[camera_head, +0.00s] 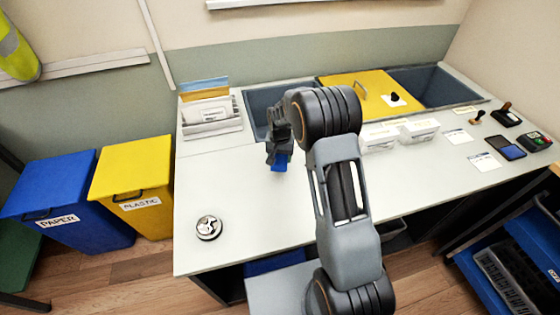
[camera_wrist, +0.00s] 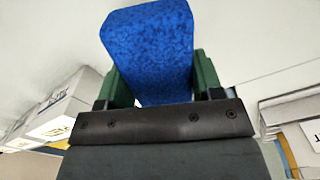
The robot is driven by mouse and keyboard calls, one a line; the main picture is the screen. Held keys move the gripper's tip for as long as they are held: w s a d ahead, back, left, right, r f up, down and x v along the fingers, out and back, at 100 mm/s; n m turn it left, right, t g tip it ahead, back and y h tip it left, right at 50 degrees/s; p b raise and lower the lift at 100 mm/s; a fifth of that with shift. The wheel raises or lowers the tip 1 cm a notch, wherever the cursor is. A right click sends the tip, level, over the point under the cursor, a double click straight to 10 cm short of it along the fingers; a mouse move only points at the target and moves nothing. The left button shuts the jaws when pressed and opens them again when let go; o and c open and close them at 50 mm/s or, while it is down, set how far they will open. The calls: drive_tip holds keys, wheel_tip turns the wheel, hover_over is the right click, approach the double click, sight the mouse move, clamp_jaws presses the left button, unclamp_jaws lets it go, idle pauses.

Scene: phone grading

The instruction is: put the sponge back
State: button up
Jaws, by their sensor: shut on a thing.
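The blue sponge (camera_wrist: 150,50) is held between the green-sided fingers of my gripper (camera_wrist: 155,90) in the wrist view, and it covers much of the upper middle there. In the head view the sponge (camera_head: 279,163) shows as a small blue patch under my gripper (camera_head: 278,152). My gripper is over the left-middle part of the white worktop (camera_head: 250,215), in front of the grey sunken bin. I cannot tell whether the sponge touches the worktop. No holder for the sponge can be made out.
A round tin (camera_head: 208,228) stands at the worktop's front left. A paper rack (camera_head: 211,115) is at the back left. White boxes (camera_head: 398,134), a yellow lid (camera_head: 357,92), stamps and a card reader (camera_head: 534,141) lie right. The worktop's left middle is clear.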

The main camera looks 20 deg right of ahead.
sight(280, 162)
drive_tip(key=shift+w+f, duration=0.25)
drive_tip(key=shift+f, duration=0.1)
drive_tip(key=shift+w+d+f+p, duration=0.1)
drive_tip(key=shift+f+p, duration=0.1)
drive_tip(key=shift+f, duration=0.7)
drive_tip(key=shift+w+f+p, duration=0.1)
drive_tip(key=shift+f+p, duration=0.05)
drive_tip(key=shift+f, duration=0.7)
drive_tip(key=shift+f, duration=0.2)
drive_tip(key=o, duration=1)
drive_tip(key=shift+c, duration=0.2)
wheel_tip(280, 162, up, 12)
drive_tip(key=shift+f+b, duration=0.2)
drive_tip(key=shift+b, duration=0.25)
drive_tip(key=s+r+n+t, duration=0.1)
drive_tip(key=s+r, duration=0.3)
drive_tip(key=s, duration=0.4)
drive_tip(key=s+r+n+t, duration=0.1)
drive_tip(key=s+r+n, duration=0.1)
drive_tip(key=s, duration=0.7)
drive_tip(key=s+r+n+t, duration=0.1)
drive_tip(key=s+r, duration=0.4)
drive_tip(key=s, duration=0.3)
drive_tip(key=shift+s+a+r+n+t, duration=0.3)
drive_tip(key=shift+s+a+n, duration=0.05)
drive_tip(key=shift+a+n, duration=0.05)
